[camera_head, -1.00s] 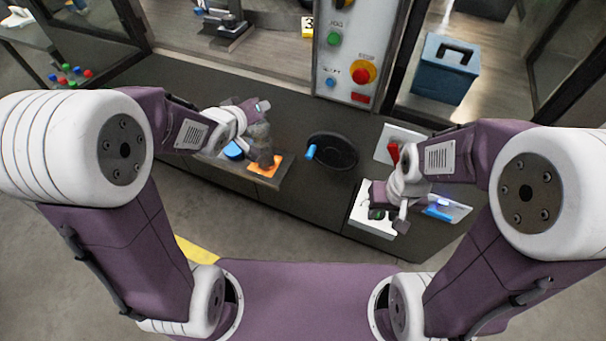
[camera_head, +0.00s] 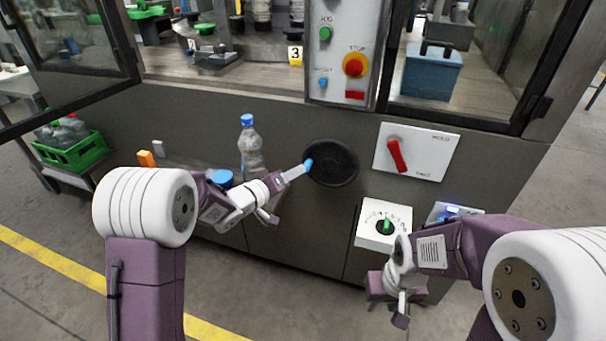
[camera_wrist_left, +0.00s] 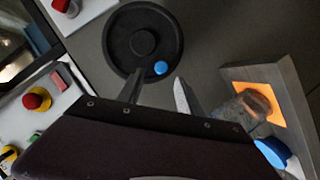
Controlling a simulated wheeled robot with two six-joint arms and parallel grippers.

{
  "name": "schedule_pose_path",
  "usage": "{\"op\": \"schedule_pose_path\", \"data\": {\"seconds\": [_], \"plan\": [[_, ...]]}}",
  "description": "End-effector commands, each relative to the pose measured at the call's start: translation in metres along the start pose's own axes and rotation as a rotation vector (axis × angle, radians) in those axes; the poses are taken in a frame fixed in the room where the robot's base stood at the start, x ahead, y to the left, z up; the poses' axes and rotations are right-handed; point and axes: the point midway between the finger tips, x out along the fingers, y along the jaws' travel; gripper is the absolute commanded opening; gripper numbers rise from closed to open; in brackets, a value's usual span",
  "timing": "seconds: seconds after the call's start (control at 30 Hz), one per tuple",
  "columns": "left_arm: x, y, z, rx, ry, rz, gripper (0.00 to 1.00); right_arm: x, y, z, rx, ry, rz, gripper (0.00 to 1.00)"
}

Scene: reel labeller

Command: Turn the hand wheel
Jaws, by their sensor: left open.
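The hand wheel (camera_head: 335,170) is a black disc on the machine's grey front panel, with a blue handle (camera_head: 308,165) at its left rim. In the left wrist view the wheel (camera_wrist_left: 143,30) shows at the top, its blue handle (camera_wrist_left: 160,68) at the lower rim. My left gripper (camera_head: 284,194) is open and empty, just left of the wheel. One fingertip appears close to the handle; contact cannot be told. In the left wrist view the handle lies just beyond and between the fingers (camera_wrist_left: 158,90). My right gripper (camera_head: 388,302) is low at right; its jaw opening is unclear.
Right of the wheel is a red rotary switch (camera_head: 397,155); below it, a white dial box (camera_head: 370,235). A control panel (camera_head: 340,50) with a red stop button stands above. A clear bottle (camera_head: 250,150) with a blue cap is behind my left gripper.

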Motion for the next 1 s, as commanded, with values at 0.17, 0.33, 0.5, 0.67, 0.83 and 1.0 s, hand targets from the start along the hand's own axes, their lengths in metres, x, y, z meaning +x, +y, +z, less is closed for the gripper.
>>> {"op": "schedule_pose_path", "data": {"seconds": [0.17,0.33,0.5,0.67,0.83,1.0], "plan": [[0.039,-0.002,0.003,0.002,-0.001,0.002,0.43,0.013,0.0,0.002,0.0,-0.001,0.0,0.36],[0.06,-0.002,0.002,0.0,-0.001,0.0,0.43,0.018,0.0,0.002,0.0,-0.001,0.0,0.36],[0.065,-0.001,0.001,-0.001,0.0,-0.001,0.43,0.018,0.0,0.002,0.0,-0.001,0.0,0.36],[0.065,-0.001,0.0,-0.001,0.0,-0.001,0.37,0.017,0.0,0.002,0.0,-0.001,0.0,0.36],[0.065,-0.001,0.0,0.0,0.0,-0.001,0.0,0.017,0.0,0.002,0.0,-0.001,0.0,0.36],[0.065,-0.001,0.0,0.0,0.0,-0.001,0.0,0.017,0.0,0.002,0.0,-0.001,0.0,0.36]]}}
